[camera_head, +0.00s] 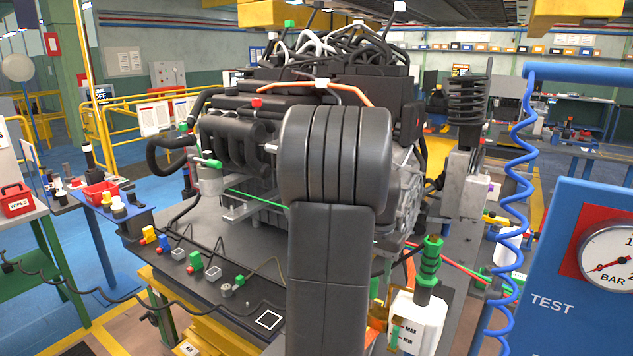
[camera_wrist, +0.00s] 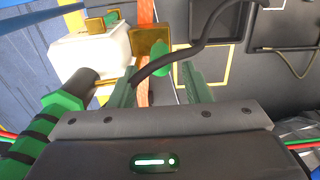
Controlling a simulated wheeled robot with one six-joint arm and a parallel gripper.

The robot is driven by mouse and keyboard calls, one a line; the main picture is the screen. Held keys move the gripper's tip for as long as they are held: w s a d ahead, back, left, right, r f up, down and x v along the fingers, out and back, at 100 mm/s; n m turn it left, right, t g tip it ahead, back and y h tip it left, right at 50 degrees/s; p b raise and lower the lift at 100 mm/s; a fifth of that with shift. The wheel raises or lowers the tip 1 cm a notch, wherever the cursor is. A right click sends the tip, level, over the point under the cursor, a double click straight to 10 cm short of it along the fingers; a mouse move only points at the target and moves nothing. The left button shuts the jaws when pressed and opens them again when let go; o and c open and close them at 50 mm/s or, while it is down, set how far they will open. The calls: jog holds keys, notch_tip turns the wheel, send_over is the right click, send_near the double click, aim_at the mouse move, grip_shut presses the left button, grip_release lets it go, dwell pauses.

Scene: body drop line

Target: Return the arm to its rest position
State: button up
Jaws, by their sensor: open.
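In the wrist view, my gripper (camera_wrist: 160,90) is open, with two green fingers apart. A thin black hose (camera_wrist: 185,58) passes across the space by the fingertips. I cannot tell whether it lies between them or beyond. My dark arm fills the middle of the head view and hides most of the gripper there. To its right stands a white reservoir (camera_head: 418,322) marked MAX and MIN, topped by a black, green-ribbed part (camera_head: 430,262). The reservoir also shows in the wrist view (camera_wrist: 90,52).
An engine (camera_head: 240,140) with cables stands on a grey platform behind my arm. Small coloured connectors (camera_head: 195,262) lie at the platform's left. A blue TEST panel with a gauge (camera_head: 608,258) and a coiled blue hose (camera_head: 515,190) stand at right.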

notch_tip(320, 180, down, 5)
jog(key=b, duration=0.3)
jog(key=shift+f+b, duration=0.15)
jog(key=shift+b, duration=0.2)
jog(key=shift+s+a+r, duration=0.25)
jog(key=shift+s+a, duration=0.05)
jog(key=shift+s, duration=0.1)
jog(key=shift+w, duration=0.1)
